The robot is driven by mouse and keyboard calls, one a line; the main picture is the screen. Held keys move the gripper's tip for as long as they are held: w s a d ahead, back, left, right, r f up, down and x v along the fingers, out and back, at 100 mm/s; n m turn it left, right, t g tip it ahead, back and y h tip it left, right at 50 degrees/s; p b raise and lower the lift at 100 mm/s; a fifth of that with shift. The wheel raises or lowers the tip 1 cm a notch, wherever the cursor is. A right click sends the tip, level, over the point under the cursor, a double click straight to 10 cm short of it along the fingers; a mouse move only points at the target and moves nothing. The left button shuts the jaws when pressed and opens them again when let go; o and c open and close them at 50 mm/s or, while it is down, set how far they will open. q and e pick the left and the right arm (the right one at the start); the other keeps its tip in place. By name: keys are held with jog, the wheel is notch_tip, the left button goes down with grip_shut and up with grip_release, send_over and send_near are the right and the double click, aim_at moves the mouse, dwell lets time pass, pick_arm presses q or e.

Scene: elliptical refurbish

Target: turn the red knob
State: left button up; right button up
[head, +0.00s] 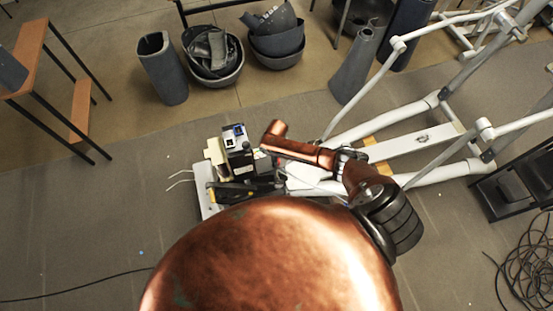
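I cannot make out a red knob in the head view. The white-framed elliptical machine (415,141) lies on the grey mat, with its opened mechanism (238,160) of black, cream and blue parts at the left end. A copper-coloured arm, which looks like mine, reaches over the machine just right of this mechanism. A large copper-coloured rounded shape fills the bottom middle and hides what is behind it. I see no gripper fingers, so neither gripper's opening shows.
Dark bowls (277,42) and a grey vase-like container (162,68) stand behind. A wooden-topped bench (32,52) is at the upper left. A black cable coil (530,262) lies at the lower right. The mat left of the machine is mostly clear, with a thin cable.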

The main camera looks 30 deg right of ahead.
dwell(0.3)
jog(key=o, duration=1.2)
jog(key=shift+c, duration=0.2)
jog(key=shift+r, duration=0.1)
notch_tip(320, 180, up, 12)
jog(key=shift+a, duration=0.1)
